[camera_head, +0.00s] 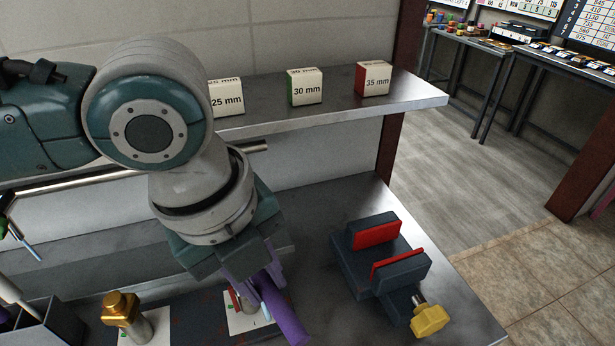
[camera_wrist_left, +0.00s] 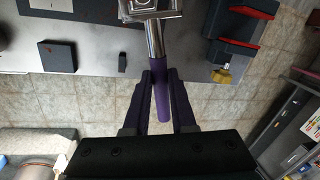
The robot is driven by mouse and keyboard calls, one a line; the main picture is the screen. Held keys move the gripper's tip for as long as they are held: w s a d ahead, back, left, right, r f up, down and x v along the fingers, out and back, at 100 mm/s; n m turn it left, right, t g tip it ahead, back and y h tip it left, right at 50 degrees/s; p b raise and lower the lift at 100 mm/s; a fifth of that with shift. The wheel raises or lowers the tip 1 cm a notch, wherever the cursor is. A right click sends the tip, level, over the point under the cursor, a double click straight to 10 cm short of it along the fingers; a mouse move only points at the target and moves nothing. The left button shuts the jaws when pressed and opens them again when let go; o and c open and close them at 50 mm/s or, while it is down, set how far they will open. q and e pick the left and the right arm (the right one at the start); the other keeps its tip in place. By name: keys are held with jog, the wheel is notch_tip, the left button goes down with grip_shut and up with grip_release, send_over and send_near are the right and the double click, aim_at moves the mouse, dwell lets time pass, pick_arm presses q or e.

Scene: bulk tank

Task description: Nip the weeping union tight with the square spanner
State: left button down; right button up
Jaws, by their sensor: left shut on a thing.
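My left gripper (camera_head: 258,285) is shut on the purple handle of the spanner (camera_head: 285,312), above the bench's front part. In the left wrist view the handle (camera_wrist_left: 163,103) lies between my left gripper's fingers (camera_wrist_left: 160,78), and its metal shaft runs up to a square head (camera_wrist_left: 150,10) at the top edge. Something round shows inside the head; I cannot tell whether they touch. A brass-topped pipe fitting (camera_head: 121,308) stands upright on a white card at the lower left. Another fitting on a card (camera_head: 240,322) is mostly hidden by my gripper. No leak is visible. My right gripper is out of view.
A dark vise with red jaws (camera_head: 376,236) and a yellow handle (camera_head: 429,319) stands right of my gripper. A shelf (camera_head: 330,113) behind carries blocks marked 25, 30 (camera_head: 305,87) and 35 mm (camera_head: 373,78). A dark bin (camera_head: 50,330) stands at the lower left.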

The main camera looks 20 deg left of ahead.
pick_arm(q)
jog(key=shift+p, duration=0.3)
jog(key=shift+f+b, duration=1.6)
jog(key=shift+f, duration=0.6)
jog(key=shift+f+b, duration=1.9)
jog(key=shift+f, duration=0.85)
jog(key=s+a+m+g, duration=0.1)
jog(key=s+a+m, duration=0.2)
jog(key=a+m, duration=0.2)
jog(key=m, duration=0.2)
jog(key=shift+a+m+h, duration=0.35)
jog(key=shift+m+h, duration=0.05)
jog(key=shift+d+n+p, duration=0.25)
jog(key=shift+n+p, duration=0.05)
jog(key=shift+p, duration=0.05)
